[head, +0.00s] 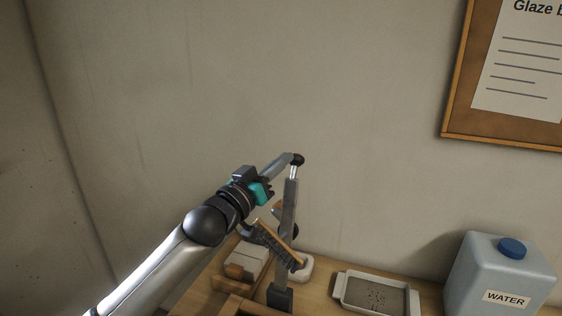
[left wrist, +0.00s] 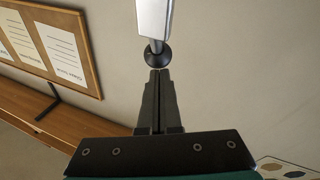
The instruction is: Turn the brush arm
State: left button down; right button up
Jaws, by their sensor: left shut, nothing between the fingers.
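The brush arm is a silver bar (head: 280,166) that meets a dark round knob (head: 297,160) at the top of a grey upright post (head: 289,205). My left gripper (head: 268,191) is beside the post, below the bar, with its teal body partly covering the bar's left end. In the left wrist view the two dark fingers (left wrist: 158,78) are together and empty. Their tips are just below a dark round knob (left wrist: 158,55) at the end of a pale bar (left wrist: 153,18); I cannot tell whether they touch it. My right gripper is not in view.
A wooden-backed brush (head: 275,243) leans low beside the post. Pale blocks (head: 247,258) lie left of it. A shallow tray (head: 345,291) and a water container (head: 495,275) stand to the right. A notice board (head: 456,100) hangs on the wall.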

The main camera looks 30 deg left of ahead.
pick_arm(q)
jog(key=w+p, duration=0.1)
jog(key=w+g+p, duration=0.1)
jog(key=shift+w+a+f+p, duration=0.3)
jog(key=shift+a, duration=0.1)
jog(key=shift+f, duration=0.1)
